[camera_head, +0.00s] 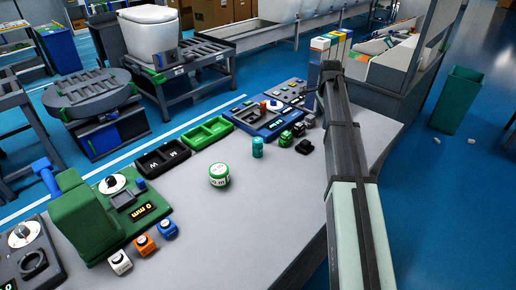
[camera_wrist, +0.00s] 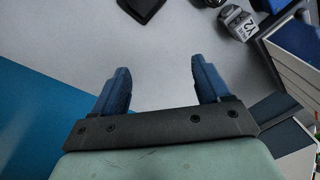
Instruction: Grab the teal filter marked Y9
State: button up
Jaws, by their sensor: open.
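A small teal cylinder (camera_head: 257,147), the only teal filter I see, stands upright on the grey table in the head view. Its marking is too small to read. My gripper (camera_wrist: 158,78) shows in the wrist view with two blue fingers wide apart and nothing between them. Below it is bare grey table and, at left, blue floor. The teal filter is not in the wrist view. In the head view my arm reaches over the table's right side, right of the teal filter, and the fingers cannot be made out.
A grey filter marked Y2 (camera_wrist: 237,20) lies ahead right of my fingers. A green filter (camera_head: 286,139), grey ones and a black piece (camera_head: 304,146) stand right of the teal one. A green-and-white jar (camera_head: 219,175) stands to its left front. Trays (camera_head: 207,132) line the back.

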jog(key=r+n+g, duration=0.1)
send_over(259, 139)
jog(key=shift+s+d+r+y, duration=0.15)
jog(key=shift+r+y, duration=0.05)
jog(key=shift+y, duration=0.1)
jog(key=shift+f, duration=0.3)
notch_tip(259, 139, down, 8)
jog(key=shift+a+f, duration=0.2)
jog(key=shift+f, duration=1.1)
jog(key=shift+a+f, duration=0.2)
jog(key=shift+f, duration=1.1)
jog(key=shift+c, duration=0.4)
jog(key=c, duration=1.1)
